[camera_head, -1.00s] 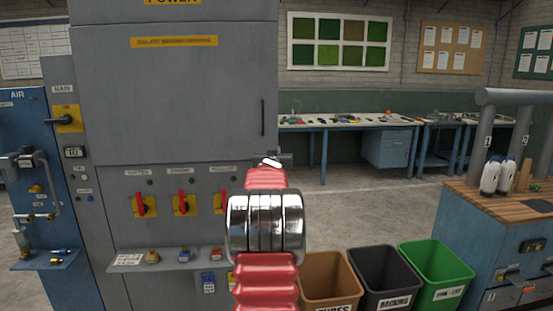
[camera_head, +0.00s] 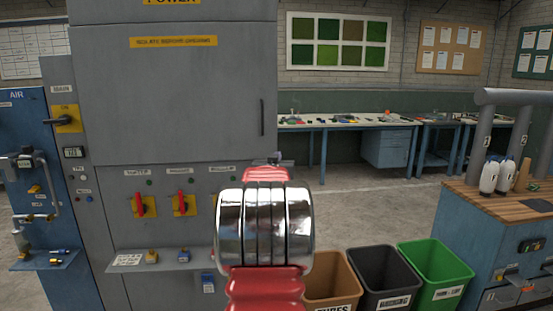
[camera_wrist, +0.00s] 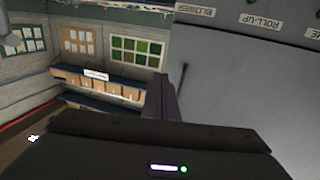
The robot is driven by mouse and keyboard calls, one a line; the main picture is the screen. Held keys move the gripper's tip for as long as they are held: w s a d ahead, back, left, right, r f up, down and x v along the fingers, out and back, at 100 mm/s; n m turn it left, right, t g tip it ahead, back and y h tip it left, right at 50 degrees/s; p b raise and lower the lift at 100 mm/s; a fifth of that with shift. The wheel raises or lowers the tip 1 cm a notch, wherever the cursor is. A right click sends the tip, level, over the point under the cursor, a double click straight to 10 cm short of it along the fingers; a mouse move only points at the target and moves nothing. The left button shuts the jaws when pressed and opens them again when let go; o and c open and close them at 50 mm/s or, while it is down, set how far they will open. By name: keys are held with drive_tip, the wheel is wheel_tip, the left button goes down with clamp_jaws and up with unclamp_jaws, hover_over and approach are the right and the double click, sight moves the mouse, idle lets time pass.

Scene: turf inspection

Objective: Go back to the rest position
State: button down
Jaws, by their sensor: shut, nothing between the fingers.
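My red arm with its chrome joint rises in the middle of the head view, in front of the grey power cabinet (camera_head: 170,90). My gripper shows beyond the arm as a small dark tip (camera_head: 275,158), mostly hidden by the arm. In the wrist view my gripper (camera_wrist: 160,82) has its dark fingers together, with nothing between them. The cabinet face (camera_wrist: 245,75) is close on the right in that view, with labels such as blower and roll-up. The gripper looks apart from it.
Brown (camera_head: 332,280), black (camera_head: 385,278) and green (camera_head: 437,270) bins stand right of my arm. A wood-topped blue cabinet (camera_head: 480,199) is at the right, a blue air panel (camera_head: 40,190) at the left. Workbenches (camera_head: 345,124) line the back wall; open floor lies before them.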

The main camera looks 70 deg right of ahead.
drive_tip(key=shift+f, duration=0.1)
idle(0.4)
drive_tip(key=a+f+y, duration=0.5)
drive_tip(key=f, duration=0.7)
drive_tip(key=w+a+f+n+y, duration=0.2)
drive_tip(key=w+a+f+y, duration=0.1)
drive_tip(key=a, duration=0.7)
drive_tip(key=w+a+f+n+y, duration=0.1)
drive_tip(key=w+a+f+y, duration=0.15)
drive_tip(key=a, duration=0.75)
drive_tip(key=s+a+n+y, duration=0.2)
drive_tip(key=s+a+n, duration=0.1)
drive_tip(key=a, duration=1.3)
drive_tip(key=s+a+r+n+y, duration=0.1)
drive_tip(key=s+a+n, duration=0.3)
drive_tip(key=a, duration=1.3)
drive_tip(key=s+a+n+y, duration=0.3)
drive_tip(key=a+n, duration=0.1)
drive_tip(key=a, duration=1.2)
drive_tip(key=shift+s+a+r, duration=0.3)
drive_tip(key=shift+a, duration=0.05)
drive_tip(key=c, duration=2.5)
unclamp_jaws()
drive_tip(key=shift+y, duration=0.25)
drive_tip(key=shift+c, duration=0.2)
